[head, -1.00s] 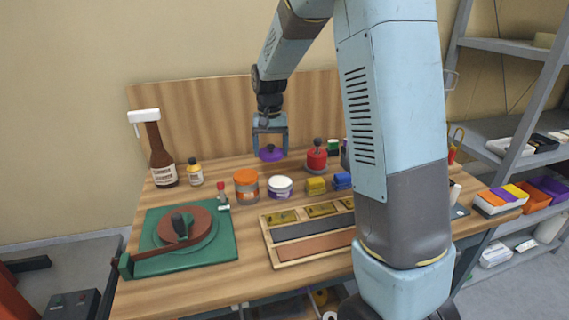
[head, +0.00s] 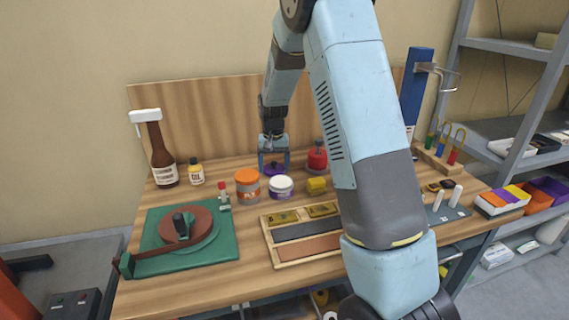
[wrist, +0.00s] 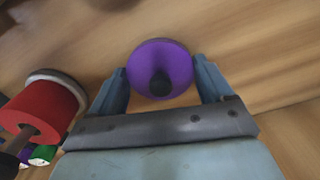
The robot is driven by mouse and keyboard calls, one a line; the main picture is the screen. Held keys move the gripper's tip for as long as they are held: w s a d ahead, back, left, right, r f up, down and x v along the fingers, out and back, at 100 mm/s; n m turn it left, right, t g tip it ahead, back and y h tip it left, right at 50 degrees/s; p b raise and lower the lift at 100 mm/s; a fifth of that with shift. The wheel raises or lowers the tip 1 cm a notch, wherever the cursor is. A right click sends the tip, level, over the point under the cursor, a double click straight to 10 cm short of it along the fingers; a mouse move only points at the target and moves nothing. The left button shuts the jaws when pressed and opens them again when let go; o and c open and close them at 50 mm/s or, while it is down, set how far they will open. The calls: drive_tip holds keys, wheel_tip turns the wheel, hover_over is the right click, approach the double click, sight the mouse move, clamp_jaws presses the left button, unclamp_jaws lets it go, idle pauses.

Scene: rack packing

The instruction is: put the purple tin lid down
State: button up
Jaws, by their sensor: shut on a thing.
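The purple tin lid (head: 274,169) is a round purple disc with a dark knob, low over the back of the wooden bench. My gripper (head: 274,163) points down at it and is shut on the lid. In the wrist view the purple tin lid (wrist: 160,60) lies between the fingertips of my gripper (wrist: 165,80), with its dark knob towards the camera. I cannot tell whether the lid touches the bench top.
A red tin (head: 317,157) stands just right of the lid. A wooden backboard (head: 200,110) rises behind. Bare bench lies left of the lid.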

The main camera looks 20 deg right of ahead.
sight(274, 163)
drive_tip(key=o, duration=0.9)
drive_tip(key=shift+r, duration=0.1)
wheel_tip(274, 163, up, 12)
drive_tip(key=s+r+t, duration=0.1)
drive_tip(key=s+r, duration=0.7)
drive_tip(key=s, duration=0.1)
drive_tip(key=s+d+r+n+t, duration=0.1)
drive_tip(key=s, duration=0.8)
drive_tip(key=s+d+r+t, duration=0.1)
drive_tip(key=s+t, duration=0.1)
drive_tip(key=s, duration=0.7)
drive_tip(key=s+d+r+n+t, duration=0.1)
drive_tip(key=s+r, duration=0.1)
drive_tip(key=s, duration=0.8)
drive_tip(key=shift+d+r+n+t, duration=0.1)
drive_tip(key=shift+d+n+t, duration=0.2)
drive_tip(key=shift+d, duration=0.1)
